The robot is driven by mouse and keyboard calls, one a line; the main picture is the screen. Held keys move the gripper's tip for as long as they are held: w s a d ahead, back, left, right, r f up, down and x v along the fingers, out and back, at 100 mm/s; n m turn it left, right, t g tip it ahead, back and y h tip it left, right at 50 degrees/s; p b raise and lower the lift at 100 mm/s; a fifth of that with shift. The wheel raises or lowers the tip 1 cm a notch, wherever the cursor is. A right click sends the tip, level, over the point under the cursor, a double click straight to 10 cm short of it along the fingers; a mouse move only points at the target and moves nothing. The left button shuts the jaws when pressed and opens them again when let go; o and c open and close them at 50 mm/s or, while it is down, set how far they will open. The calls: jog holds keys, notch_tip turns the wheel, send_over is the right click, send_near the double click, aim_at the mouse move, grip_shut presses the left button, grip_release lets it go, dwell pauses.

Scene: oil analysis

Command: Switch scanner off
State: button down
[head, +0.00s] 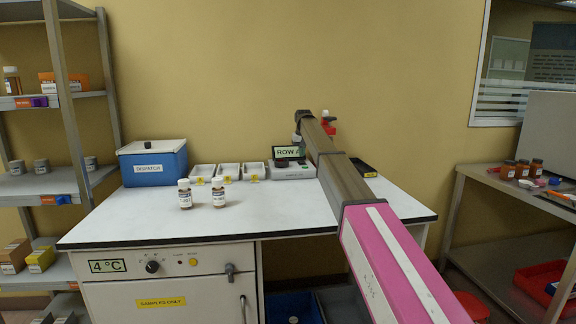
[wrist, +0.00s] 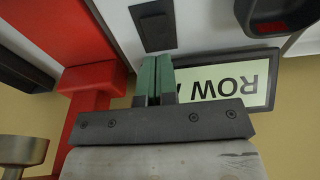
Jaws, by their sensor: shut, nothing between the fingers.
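The scanner (head: 293,173) is a low white unit on the white bench, with a dark reading head that has a red window (wrist: 282,27) in the wrist view. Its display (head: 288,152) reads "ROW A" on a pale green ground; in the wrist view the display (wrist: 232,86) appears upside down and partly hidden by my gripper. A black rectangular switch (wrist: 153,26) sits on the white casing. My gripper (wrist: 155,60) has its green fingers together and empty, their tips just short of the switch in the picture. Contact cannot be told.
A red object (wrist: 92,85) stands close beside my fingers. Three white trays (head: 228,171), two bottles (head: 219,193) and a blue dispatch box (head: 153,164) are left of the scanner. A black tray (head: 364,168) lies to its right. The bench front is clear.

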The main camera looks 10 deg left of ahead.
aim_at(302, 161)
jog(key=shift+f, duration=1.2)
dwell(1.2)
jog(key=shift+r, duration=0.1)
jog(key=shift+r, duration=3.45)
